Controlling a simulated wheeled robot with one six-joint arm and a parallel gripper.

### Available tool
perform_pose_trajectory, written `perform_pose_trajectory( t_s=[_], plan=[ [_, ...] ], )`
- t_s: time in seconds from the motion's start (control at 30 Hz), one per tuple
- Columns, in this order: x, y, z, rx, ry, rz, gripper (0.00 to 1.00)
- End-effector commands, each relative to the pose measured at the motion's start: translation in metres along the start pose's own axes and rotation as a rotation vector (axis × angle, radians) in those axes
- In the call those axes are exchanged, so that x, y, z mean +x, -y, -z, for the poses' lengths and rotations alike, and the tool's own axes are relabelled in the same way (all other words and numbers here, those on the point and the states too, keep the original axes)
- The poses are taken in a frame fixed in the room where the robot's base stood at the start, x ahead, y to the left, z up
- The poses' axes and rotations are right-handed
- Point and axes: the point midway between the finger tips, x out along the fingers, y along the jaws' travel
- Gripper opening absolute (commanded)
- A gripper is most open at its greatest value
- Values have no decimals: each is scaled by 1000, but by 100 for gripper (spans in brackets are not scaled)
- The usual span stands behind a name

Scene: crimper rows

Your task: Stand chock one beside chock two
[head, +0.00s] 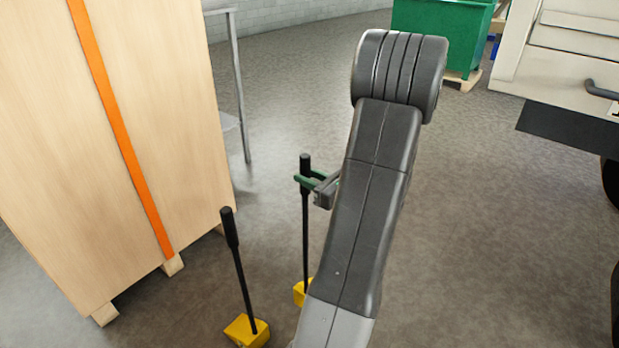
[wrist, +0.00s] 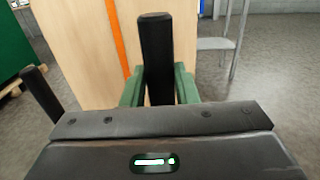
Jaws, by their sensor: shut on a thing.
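Two chocks show in the head view, each a yellow block with a tall black handle. My gripper (head: 309,181) is shut with its green fingers around the upper handle of the farther chock (head: 305,235). That handle also stands between the fingers in the wrist view (wrist: 156,55). Its yellow block is partly hidden behind my arm, and I cannot tell whether it touches the floor. The other chock (head: 240,275) stands nearer and to the left, its handle leaning left in the picture, apart from the held one. Its handle shows at the left of the wrist view (wrist: 42,97). No labels show which is chock one.
A large wooden crate (head: 110,110) with an orange strap stands on the left, close to the chocks. A grey metal stand (head: 240,90) is behind it. A green bin (head: 440,35) and a pale machine (head: 570,50) are at the back right. Floor between is clear.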

Motion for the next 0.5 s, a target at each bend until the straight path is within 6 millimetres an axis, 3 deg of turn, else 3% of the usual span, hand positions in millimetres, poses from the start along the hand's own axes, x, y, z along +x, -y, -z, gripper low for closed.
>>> perform_pose_trajectory(
  t_s=[0.03,0.27,0.5],
  plan=[
    [0,1,10,-1,4,0,0],
    [0,1,26,-4,5,0,0],
    [0,1,55,-2,5,0,0]
  ],
)
